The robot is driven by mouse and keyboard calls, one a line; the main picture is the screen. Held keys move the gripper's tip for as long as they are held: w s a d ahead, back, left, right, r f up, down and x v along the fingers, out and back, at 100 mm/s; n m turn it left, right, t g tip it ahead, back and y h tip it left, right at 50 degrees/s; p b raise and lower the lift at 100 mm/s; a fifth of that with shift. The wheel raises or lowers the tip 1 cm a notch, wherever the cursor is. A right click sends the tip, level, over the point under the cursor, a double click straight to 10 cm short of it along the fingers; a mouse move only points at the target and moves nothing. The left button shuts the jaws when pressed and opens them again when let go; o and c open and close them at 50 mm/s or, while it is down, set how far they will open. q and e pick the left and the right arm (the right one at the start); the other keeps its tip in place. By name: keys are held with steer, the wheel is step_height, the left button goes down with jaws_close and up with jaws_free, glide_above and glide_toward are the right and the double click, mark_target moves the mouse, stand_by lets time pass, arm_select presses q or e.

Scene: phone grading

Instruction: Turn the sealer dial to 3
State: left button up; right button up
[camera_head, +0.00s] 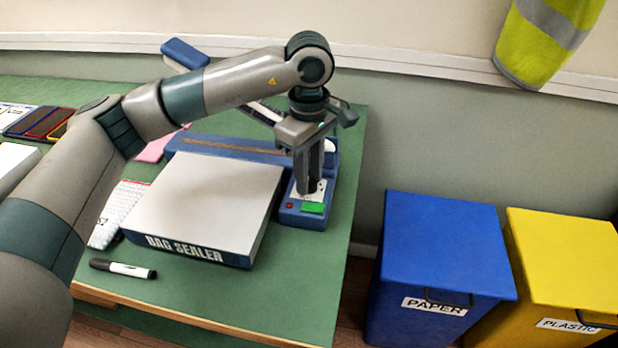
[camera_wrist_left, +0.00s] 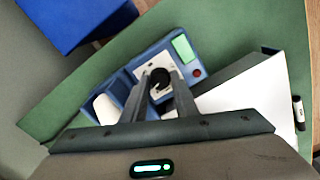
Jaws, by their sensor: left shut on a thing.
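The blue bag sealer (camera_head: 250,259) stands on the green table, with a large white top and "BAG SEALER" on its front. Its control panel (camera_head: 302,217) at the right has a white dial plate, a green patch and a red button. My left gripper (camera_head: 309,188) points down at the panel. In the left wrist view, the black dial (camera_wrist_left: 160,78) sits on the white plate (camera_wrist_left: 146,70), between the fingertips of my left gripper (camera_wrist_left: 163,86), which is shut on it. The dial's setting cannot be read. My right gripper is not in view.
A black and white marker (camera_head: 123,268) lies in front of the sealer, and a white keyboard (camera_head: 118,214) is at its left. A blue paper bin (camera_head: 445,245) and a yellow plastic bin (camera_head: 565,255) stand right of the table. The table's front right corner is clear.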

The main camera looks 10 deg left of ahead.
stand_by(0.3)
arm_select(q)
steer(key=o, duration=1.1)
steer(key=shift+c, duration=0.2)
steer(key=shift+r, duration=0.1)
steer(key=shift+r, duration=0.55)
step_height(320, 180, up, 16)
steer(key=b, duration=0.1)
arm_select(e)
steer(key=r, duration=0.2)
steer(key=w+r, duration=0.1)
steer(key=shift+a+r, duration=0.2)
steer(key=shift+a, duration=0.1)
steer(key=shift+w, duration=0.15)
